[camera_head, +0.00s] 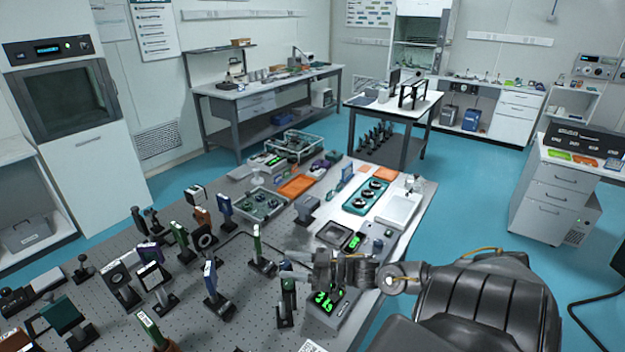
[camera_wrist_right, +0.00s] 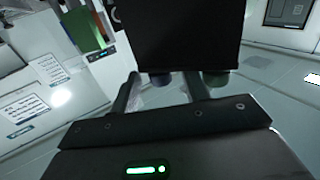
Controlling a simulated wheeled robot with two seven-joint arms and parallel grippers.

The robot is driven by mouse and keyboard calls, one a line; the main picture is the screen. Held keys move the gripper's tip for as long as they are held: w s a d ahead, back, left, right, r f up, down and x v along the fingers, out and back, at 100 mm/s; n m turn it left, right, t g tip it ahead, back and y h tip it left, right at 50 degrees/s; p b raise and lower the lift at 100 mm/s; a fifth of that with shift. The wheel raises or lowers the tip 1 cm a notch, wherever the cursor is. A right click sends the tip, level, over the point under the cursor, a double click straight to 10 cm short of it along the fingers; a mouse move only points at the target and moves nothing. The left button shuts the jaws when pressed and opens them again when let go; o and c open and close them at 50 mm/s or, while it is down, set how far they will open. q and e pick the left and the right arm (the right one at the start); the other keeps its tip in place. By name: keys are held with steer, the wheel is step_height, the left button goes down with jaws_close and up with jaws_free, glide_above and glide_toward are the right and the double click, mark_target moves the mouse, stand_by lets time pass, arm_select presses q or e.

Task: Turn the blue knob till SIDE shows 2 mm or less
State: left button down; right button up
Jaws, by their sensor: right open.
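My right gripper (camera_head: 323,265) reaches in from the right over the front of the optical table (camera_head: 238,325). In the right wrist view, its two fingers (camera_wrist_right: 162,88) are apart, with a dark bluish knob (camera_wrist_right: 161,78) visible between the tips; contact is unclear. A green knob (camera_wrist_right: 215,79) is beside it to the right. Both knobs sit at the lower edge of a black block (camera_wrist_right: 188,35). In the head view, a small readout box (camera_head: 323,311) below the gripper shows green digits like 3 and 6; its label is too small to read. My left gripper is out of view.

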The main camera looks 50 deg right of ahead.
steer(key=b+v, duration=0.1)
steer(key=v, duration=0.6)
steer(key=shift+s, duration=0.1)
